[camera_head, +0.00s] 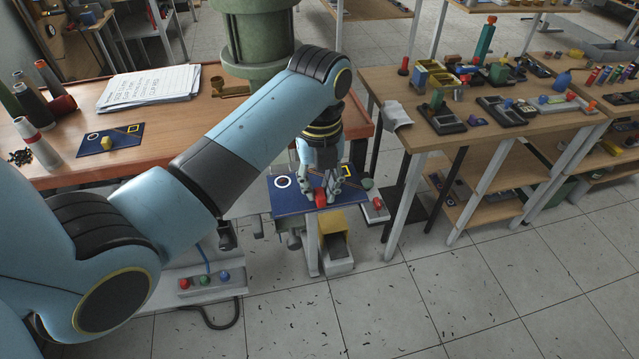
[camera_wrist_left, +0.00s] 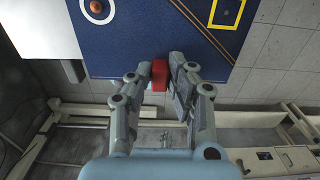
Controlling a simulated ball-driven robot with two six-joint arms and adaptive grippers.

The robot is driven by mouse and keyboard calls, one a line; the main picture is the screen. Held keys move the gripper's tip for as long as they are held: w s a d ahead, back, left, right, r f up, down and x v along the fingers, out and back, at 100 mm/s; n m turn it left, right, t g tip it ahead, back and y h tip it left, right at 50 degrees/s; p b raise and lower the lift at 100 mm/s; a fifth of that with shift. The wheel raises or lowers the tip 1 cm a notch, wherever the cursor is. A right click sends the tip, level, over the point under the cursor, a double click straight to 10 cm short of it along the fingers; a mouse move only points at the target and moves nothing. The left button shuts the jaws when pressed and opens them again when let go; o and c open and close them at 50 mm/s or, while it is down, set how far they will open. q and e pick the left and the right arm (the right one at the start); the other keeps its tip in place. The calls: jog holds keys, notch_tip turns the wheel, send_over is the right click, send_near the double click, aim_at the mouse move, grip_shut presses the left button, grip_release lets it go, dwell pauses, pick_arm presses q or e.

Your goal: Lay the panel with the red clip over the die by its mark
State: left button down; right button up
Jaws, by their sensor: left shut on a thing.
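A dark blue panel (camera_head: 295,199) hangs in front of the bench in the head view, and fills the top of the left wrist view (camera_wrist_left: 135,45). It bears a white ring (camera_head: 283,182), a yellow square outline (camera_head: 347,170) and diagonal tan lines. Its red clip (camera_wrist_left: 159,75) is at the near edge. My left gripper (camera_wrist_left: 164,82) is shut on the clip, and the fingers partly hide it. In the head view that gripper (camera_head: 320,194) points down at the panel. I cannot make out the die for sure. My right gripper is not in view.
A smaller blue plate (camera_head: 120,145) with a yellow block (camera_head: 107,144) lies on the left bench (camera_head: 75,171), near papers (camera_head: 150,87) and cones. A cluttered table (camera_head: 400,88) stands at the right. A button box (camera_head: 204,283) stands low in front. Open floor lies at the right front.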

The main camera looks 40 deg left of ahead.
pick_arm(q)
jog(key=shift+f, duration=0.2)
jog(key=c, duration=1.1)
grip_release()
jog(key=shift+c, duration=0.2)
